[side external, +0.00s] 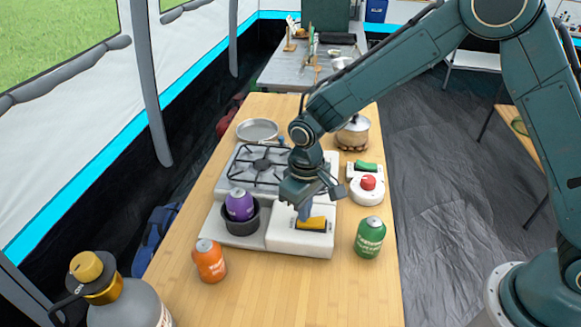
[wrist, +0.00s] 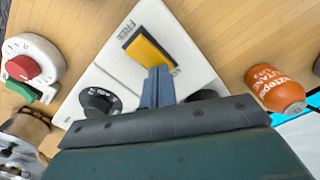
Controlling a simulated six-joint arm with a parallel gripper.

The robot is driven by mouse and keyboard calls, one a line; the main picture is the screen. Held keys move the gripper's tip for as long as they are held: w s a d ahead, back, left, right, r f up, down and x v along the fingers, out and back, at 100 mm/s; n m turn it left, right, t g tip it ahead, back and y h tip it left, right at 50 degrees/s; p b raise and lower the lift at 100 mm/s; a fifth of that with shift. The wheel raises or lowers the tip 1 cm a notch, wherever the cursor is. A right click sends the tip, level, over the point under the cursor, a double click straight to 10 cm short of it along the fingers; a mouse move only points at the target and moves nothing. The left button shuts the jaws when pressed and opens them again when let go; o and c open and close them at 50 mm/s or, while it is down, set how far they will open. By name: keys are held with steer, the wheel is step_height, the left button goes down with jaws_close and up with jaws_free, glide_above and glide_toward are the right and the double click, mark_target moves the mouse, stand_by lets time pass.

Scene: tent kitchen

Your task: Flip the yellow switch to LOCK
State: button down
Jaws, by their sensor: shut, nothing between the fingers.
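The yellow switch (side external: 314,224) sits in a dark slot on the white front panel of the camp stove. In the wrist view the yellow switch (wrist: 150,47) runs diagonally, with the word FREE beside its upper left end. A label at its lower right end is mostly hidden by my fingers. My gripper (side external: 304,213) is shut and empty, pointing down at the switch. In the wrist view my gripper's blue fingertips (wrist: 158,72) are at the switch's lower right end. I cannot tell whether they touch it, or which end is pressed down.
A purple canister (side external: 239,204) stands in a black pot on the stove's left. An orange canister (side external: 209,260) and a green canister (side external: 369,238) stand on the wooden table. A white device with a red button (side external: 368,183) is right of the stove. Black knobs (wrist: 100,101) flank my fingers.

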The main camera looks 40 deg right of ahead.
steer(key=shift+r, duration=3.4)
steer(key=shift+r, duration=0.1)
steer(key=s+d+r+m+t, duration=0.1)
steer(key=s+d+r, duration=0.35)
steer(key=r, duration=0.25)
steer(key=s+d+r+t, duration=0.2)
steer(key=s+d+r, duration=0.2)
steer(key=d+r, duration=0.25)
steer(key=s+d+r+m+t, duration=0.1)
steer(key=s+d, duration=0.2)
steer(key=s, duration=0.4)
steer(key=s+d+r+m+t, duration=0.1)
steer(key=s+d+r, duration=0.1)
steer(key=s, duration=0.6)
steer(key=shift+s+d+r+t, duration=0.15)
steer(key=shift+s+d+t, duration=0.15)
steer(key=shift+d, duration=0.45)
